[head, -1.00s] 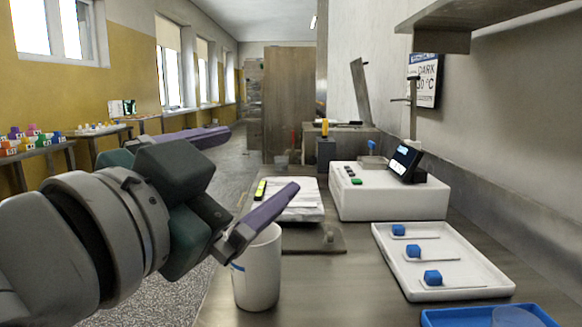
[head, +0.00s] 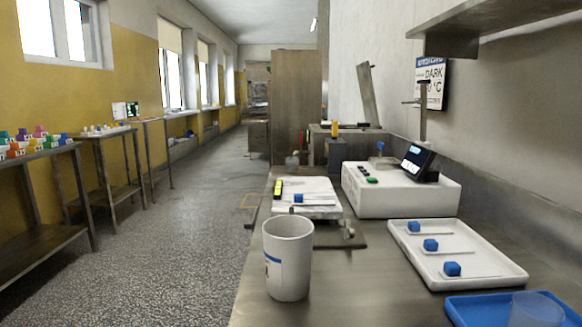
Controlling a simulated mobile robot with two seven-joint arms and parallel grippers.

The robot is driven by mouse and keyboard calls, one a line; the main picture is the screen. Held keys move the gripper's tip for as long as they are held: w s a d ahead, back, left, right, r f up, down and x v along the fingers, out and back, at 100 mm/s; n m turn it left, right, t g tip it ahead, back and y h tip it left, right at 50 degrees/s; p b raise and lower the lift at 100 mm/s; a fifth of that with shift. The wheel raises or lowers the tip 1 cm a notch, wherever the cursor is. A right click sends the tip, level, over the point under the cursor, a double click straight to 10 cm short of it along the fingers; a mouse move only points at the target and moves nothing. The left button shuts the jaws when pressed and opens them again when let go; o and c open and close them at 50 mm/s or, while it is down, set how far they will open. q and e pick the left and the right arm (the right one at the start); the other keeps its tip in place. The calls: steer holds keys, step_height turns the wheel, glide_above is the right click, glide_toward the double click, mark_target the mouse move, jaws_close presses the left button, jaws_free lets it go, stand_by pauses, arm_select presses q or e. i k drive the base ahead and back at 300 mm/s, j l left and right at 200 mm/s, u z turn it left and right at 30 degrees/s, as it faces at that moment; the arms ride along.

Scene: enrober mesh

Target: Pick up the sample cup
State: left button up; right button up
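A white cup (head: 288,262) with a blue band and dark marks on its side stands upright near the front of the steel bench. A clear, see-through cup (head: 536,310) sits in the blue tray (head: 470,308) at the bottom right, cut off by the picture's edge. I cannot tell from looks alone which of the two is the sample cup. Neither of my grippers is in view, and nothing touches the white cup.
A white tray (head: 482,280) holds blue-handled tools at the right. A white machine with a screen (head: 400,193) stands behind it. A white pad (head: 318,212) lies behind the white cup. Side tables (head: 40,152) line the left wall; the floor between is clear.

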mark_target(292, 164)
steer(key=i+j+z, duration=0.15)
steer(key=i, duration=0.3)
steer(key=i+j+z, duration=0.2)
steer(key=i, duration=0.2)
steer(key=i+j+z, duration=0.15)
steer(key=i+j, duration=0.15)
steer(key=i, duration=0.15)
